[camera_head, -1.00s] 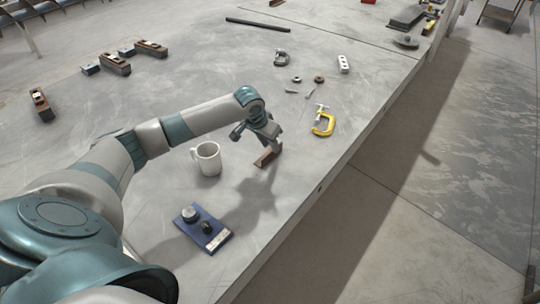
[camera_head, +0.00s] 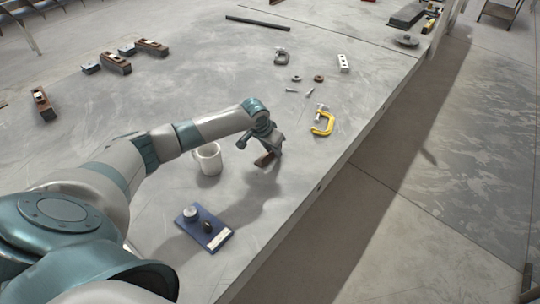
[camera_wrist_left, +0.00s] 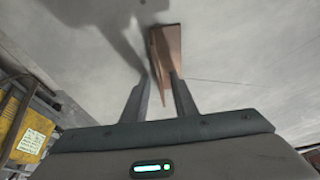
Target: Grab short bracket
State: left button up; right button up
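The short bracket (camera_head: 264,160) is a small brown angled piece near the table's right edge, beside the white mug. In the left wrist view the bracket (camera_wrist_left: 168,48) lies at the fingertips, with a thin flange reaching down between the fingers. My left gripper (camera_head: 268,150) is low over it in the head view and hides part of it. In the wrist view the left gripper's fingers (camera_wrist_left: 161,76) are spread, one on each side of the flange. A gap shows beside the left finger; contact at the right finger is unclear. My right gripper is not in view.
The white mug (camera_head: 208,160) stands just left of the gripper, close to my forearm. A yellow clamp (camera_head: 322,123) and small hardware lie farther back. The table's right edge is close.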

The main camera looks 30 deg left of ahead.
pick_arm(q)
jog(key=shift+f, duration=0.15)
jog(key=shift+c, duration=0.4)
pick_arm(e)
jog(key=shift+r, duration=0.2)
pick_arm(q)
grip_shut()
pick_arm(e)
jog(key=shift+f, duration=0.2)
pick_arm(q)
jog(key=shift+w+r+b, duration=0.15)
jog(key=shift+r+b, duration=0.15)
jog(key=shift+r, duration=0.4)
notch_tip(320, 180, up, 2)
jog(key=shift+r+b, duration=0.25)
jog(key=shift+b, duration=0.2)
jog(key=s+d+r+b, duration=0.2)
jog(key=d+r, duration=0.5)
jog(key=d, duration=0.4)
jog(key=shift+d+r+b, duration=0.25)
jog(key=shift+d+b, duration=0.05)
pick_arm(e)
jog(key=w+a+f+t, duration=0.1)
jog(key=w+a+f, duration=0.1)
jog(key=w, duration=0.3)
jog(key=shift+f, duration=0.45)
